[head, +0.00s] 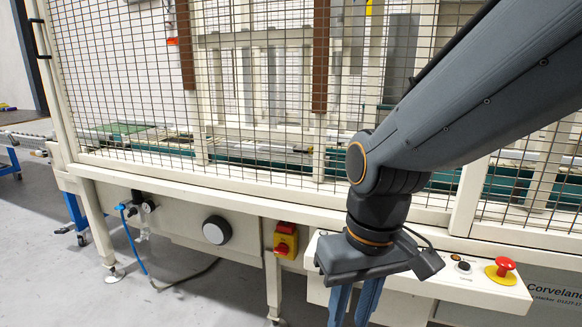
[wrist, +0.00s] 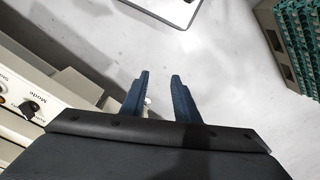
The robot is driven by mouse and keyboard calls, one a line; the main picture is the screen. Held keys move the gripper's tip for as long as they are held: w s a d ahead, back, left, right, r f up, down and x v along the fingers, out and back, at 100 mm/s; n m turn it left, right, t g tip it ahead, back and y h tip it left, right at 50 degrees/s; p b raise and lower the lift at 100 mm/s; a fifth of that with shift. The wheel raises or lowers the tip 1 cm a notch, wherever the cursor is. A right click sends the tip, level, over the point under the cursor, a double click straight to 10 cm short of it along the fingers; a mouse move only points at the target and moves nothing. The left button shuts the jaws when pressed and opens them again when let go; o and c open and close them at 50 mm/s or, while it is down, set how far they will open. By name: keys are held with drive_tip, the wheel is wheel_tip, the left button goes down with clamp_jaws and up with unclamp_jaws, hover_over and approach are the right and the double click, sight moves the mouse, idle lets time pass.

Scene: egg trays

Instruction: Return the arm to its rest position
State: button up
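My gripper (wrist: 160,92) shows in the wrist view with two blue fingers standing apart and nothing between them. It points down over the pale grey floor. In the head view my gripper (head: 354,308) hangs at the lower middle, in front of the machine's control panel, and its fingertips are cut off by the bottom edge. My dark grey arm reaches in from the upper right and bends down at the wrist. No egg shows in either view.
A caged cream machine (head: 180,190) fills the head view. Its control panel (head: 420,280) has a red emergency button (head: 505,264) close to my gripper. A red-yellow switch (head: 285,240) sits to the left. The wrist view shows stacked green trays (wrist: 300,40) at upper right and open floor.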

drive_tip(key=s+d+r+m+h+p, duration=0.1)
drive_tip(key=d+r+m+p, duration=0.2)
drive_tip(key=d+r+p, duration=0.7)
drive_tip(key=shift+s+p, duration=0.25)
drive_tip(key=shift+p, duration=3.85)
drive_tip(key=shift+d+r, duration=0.1)
